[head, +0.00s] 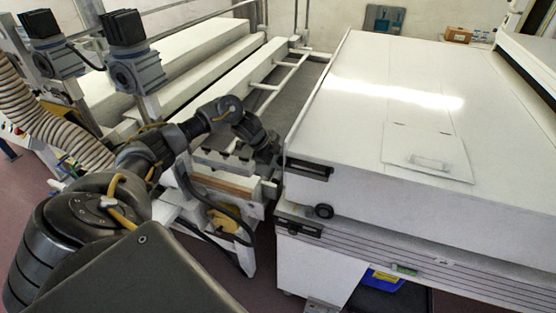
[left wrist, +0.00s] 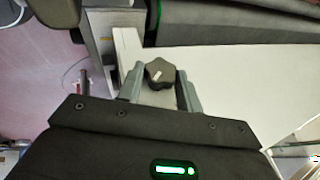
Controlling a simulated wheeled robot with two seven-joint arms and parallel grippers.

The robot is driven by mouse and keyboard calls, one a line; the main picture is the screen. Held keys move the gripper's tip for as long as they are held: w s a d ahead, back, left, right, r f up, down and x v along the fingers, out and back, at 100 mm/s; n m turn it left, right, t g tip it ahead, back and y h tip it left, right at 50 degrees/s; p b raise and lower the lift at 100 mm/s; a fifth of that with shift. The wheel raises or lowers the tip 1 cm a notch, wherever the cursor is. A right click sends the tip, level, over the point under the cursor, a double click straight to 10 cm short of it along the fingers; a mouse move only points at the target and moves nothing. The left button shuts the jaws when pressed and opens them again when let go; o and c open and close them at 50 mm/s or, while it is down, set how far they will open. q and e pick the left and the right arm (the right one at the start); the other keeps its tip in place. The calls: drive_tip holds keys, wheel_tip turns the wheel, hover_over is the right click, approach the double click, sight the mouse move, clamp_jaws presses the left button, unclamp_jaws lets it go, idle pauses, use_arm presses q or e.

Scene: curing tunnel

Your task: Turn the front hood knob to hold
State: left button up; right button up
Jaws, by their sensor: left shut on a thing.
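In the left wrist view a dark, lobed knob (left wrist: 160,72) with a short white mark sits on a pale surface. The mark is slightly tilted. My left gripper (left wrist: 159,84) has one grey finger on each side of the knob and is shut on it. In the head view my left gripper (head: 271,152) is at the left side of the large white hood (head: 350,135), near its front corner. The gripped knob is hidden there. My right gripper is out of view.
A machine frame with hoses stands left, close to my arm. A blue item (head: 386,277) lies under the hood. Red floor shows at the lower left.

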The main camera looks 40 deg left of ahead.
use_arm(q)
drive_tip(key=shift+s+f+t, duration=0.1)
drive_tip(key=shift+f+t, duration=0.1)
drive_tip(key=shift+t, duration=0.1)
drive_tip(key=shift+r+b, duration=0.2)
drive_tip(key=shift+b, duration=0.15)
drive_tip(key=o, duration=1)
drive_tip(key=b+v, duration=0.3)
drive_tip(key=v, duration=0.8)
drive_tip(key=shift+s+d+f, duration=0.15)
drive_tip(key=shift+s+d, duration=0.05)
